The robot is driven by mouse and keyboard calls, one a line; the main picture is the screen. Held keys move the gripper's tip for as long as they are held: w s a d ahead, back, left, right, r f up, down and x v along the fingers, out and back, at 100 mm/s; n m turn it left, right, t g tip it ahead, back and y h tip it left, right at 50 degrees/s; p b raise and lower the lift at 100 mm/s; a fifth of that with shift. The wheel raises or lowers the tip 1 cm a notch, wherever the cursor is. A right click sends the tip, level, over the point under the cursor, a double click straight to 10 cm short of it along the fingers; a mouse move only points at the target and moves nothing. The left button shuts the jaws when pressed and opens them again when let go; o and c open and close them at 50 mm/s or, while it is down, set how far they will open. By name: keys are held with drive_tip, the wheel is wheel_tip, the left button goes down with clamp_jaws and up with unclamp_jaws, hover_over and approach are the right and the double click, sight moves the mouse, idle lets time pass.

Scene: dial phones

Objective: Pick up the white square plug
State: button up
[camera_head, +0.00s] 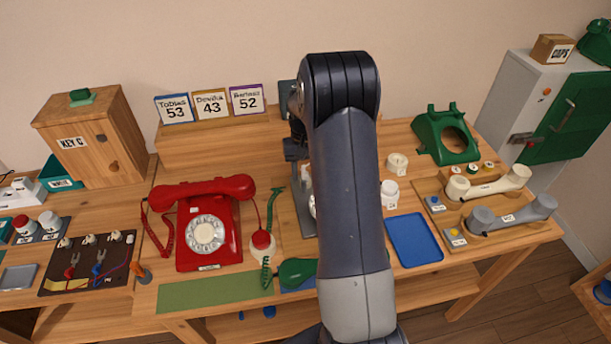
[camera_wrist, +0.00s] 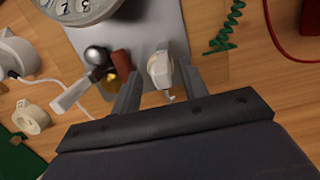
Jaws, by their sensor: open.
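In the wrist view, a small off-white blocky piece (camera_wrist: 160,68), which looks like the white square plug, rests on or just above a grey plate (camera_wrist: 160,25). My gripper (camera_wrist: 157,76) is open, with one finger on each side of this piece. I cannot tell whether either finger touches it. A white cord-like bit curls below the piece. In the head view my arm covers most of this spot, and I cannot make out the plug there.
Beside the left finger lie a silver knob (camera_wrist: 96,55), a dark red piece (camera_wrist: 121,62) and a white bar (camera_wrist: 70,96). A round dial (camera_wrist: 75,8) is above them. A red phone (camera_head: 208,225), blue tray (camera_head: 414,240) and handsets (camera_head: 488,183) flank my arm.

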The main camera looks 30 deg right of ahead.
drive_tip(key=shift+c, duration=0.4)
clamp_jaws()
